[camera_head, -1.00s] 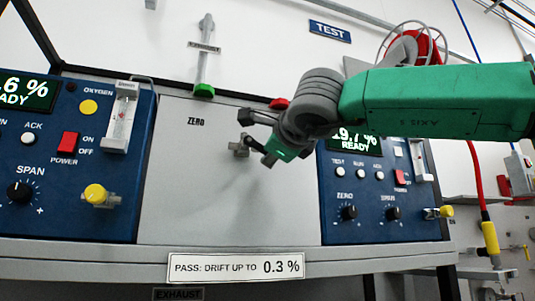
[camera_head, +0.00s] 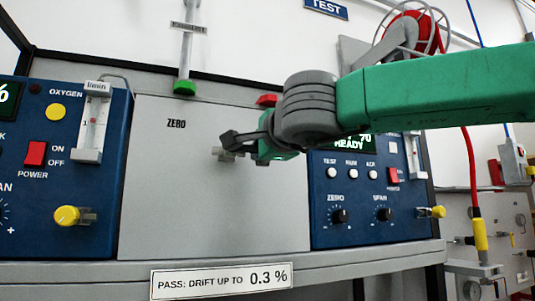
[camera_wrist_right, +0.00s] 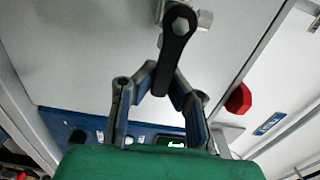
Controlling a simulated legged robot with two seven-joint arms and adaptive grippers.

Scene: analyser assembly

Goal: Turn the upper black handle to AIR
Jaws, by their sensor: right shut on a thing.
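The black handle (camera_wrist_right: 177,45) sits on a silver valve fitting (camera_wrist_right: 203,18) on the grey panel (camera_head: 180,210). In the wrist view its round end is at the top, over a hex nut, and its arm runs down between my fingers. My right gripper (camera_wrist_right: 165,80) is shut on the handle's free end. In the head view, my right gripper (camera_head: 264,149) is at the panel, just right of the fitting (camera_head: 228,154), and partly hides the handle (camera_head: 235,138). No AIR mark is readable; ZERO is printed above left. My left gripper is not in view.
Blue analysers stand left (camera_head: 90,180) and right (camera_head: 350,225) of the panel, with knobs and switches. A flow tube with a green end (camera_head: 185,88) hangs above. A red part (camera_head: 267,100) is just above my gripper. A drift sign (camera_head: 222,281) is below.

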